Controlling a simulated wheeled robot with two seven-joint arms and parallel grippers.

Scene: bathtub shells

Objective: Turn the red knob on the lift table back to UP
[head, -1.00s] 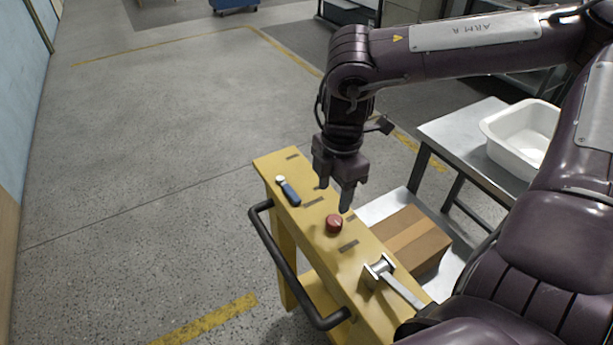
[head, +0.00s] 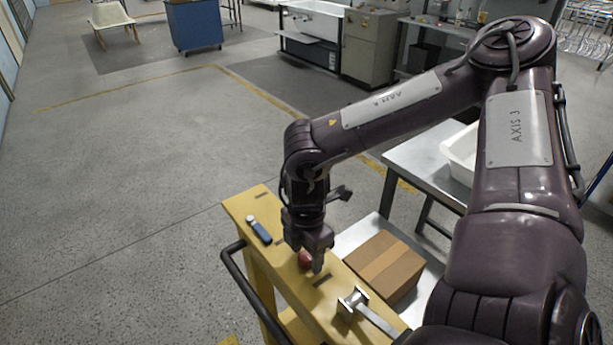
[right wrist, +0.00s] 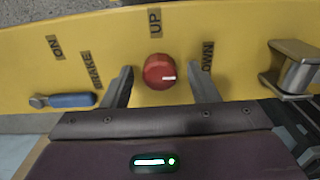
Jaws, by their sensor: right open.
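The red knob (head: 304,259) sits on top of the yellow lift table (head: 237,207). In the right wrist view the knob (right wrist: 157,66) has a white mark toward its right side, the side of a label reading "OWN", its start hidden by a finger. The UP label (right wrist: 155,21) is above the knob in that view. My right gripper (head: 307,260) points down over the knob and hides part of it. It is open, with one finger on each side of the knob and gaps visible between them (right wrist: 160,70). My left gripper is out of view.
A blue-handled lever (head: 259,230) and a metal lever bracket (head: 354,299) flank the knob on the panel. A black handrail (head: 245,284) runs along the left side. A cardboard box (head: 385,266) sits to the right, with a white basin (head: 460,154) on a metal table behind.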

